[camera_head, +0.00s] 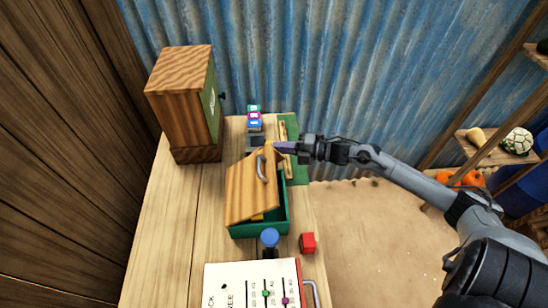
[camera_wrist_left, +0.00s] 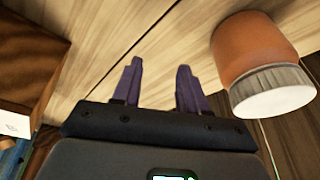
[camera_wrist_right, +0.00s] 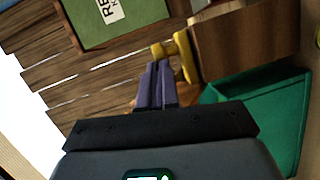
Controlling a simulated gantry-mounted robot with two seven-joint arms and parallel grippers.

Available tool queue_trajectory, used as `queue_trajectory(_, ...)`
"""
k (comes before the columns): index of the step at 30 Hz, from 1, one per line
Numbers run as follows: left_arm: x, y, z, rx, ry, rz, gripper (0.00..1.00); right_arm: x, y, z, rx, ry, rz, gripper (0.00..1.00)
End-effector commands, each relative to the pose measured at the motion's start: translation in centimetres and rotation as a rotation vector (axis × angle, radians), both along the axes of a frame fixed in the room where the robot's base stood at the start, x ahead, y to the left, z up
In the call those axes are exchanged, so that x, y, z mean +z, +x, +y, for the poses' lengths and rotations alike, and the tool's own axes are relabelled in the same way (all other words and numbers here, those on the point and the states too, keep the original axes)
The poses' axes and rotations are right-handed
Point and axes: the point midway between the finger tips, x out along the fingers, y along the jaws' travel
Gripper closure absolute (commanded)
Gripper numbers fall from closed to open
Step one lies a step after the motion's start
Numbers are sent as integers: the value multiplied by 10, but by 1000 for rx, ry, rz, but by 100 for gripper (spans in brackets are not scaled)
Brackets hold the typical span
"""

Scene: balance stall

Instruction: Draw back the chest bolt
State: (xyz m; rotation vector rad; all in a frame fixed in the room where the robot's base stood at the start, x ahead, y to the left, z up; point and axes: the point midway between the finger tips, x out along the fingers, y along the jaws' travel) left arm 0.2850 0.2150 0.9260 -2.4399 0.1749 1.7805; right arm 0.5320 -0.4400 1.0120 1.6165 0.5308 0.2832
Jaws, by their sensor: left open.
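The chest (camera_head: 262,228) is a green box with a wooden lid (camera_head: 250,190) that lies slanted over it and has a grey handle. In the right wrist view the green chest wall (camera_wrist_right: 270,110) is at the right. A yellow bolt (camera_wrist_right: 185,57) with a short cross-piece shows just past the fingertips. My right gripper (camera_head: 287,148) is at the chest's far right corner. In the right wrist view its purple fingers are close together, tips by the bolt's cross-piece; I cannot tell whether they touch it. My left gripper (camera_wrist_left: 158,75) is open and empty, seen only in its wrist view.
A wooden cabinet (camera_head: 180,95) with a green panel stands at the back left. Small coloured blocks (camera_head: 254,116) are behind the chest. A blue-topped item (camera_head: 270,238), a red cube (camera_head: 307,243) and a white panel (camera_head: 235,285) are in front. An orange-brown jar (camera_wrist_left: 255,50) is near my left gripper.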

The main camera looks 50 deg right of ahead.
Motion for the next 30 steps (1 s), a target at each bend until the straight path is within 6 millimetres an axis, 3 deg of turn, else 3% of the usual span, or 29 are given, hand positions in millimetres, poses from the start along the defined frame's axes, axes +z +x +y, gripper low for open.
queue_trajectory(14,2,1,1,-4,6,-2,57,2,-10,-4,3,1,-1,100)
queue_trajectory(30,12,1,3,-8,12,-3,57,11,-73,-41,1,-1,3,100)
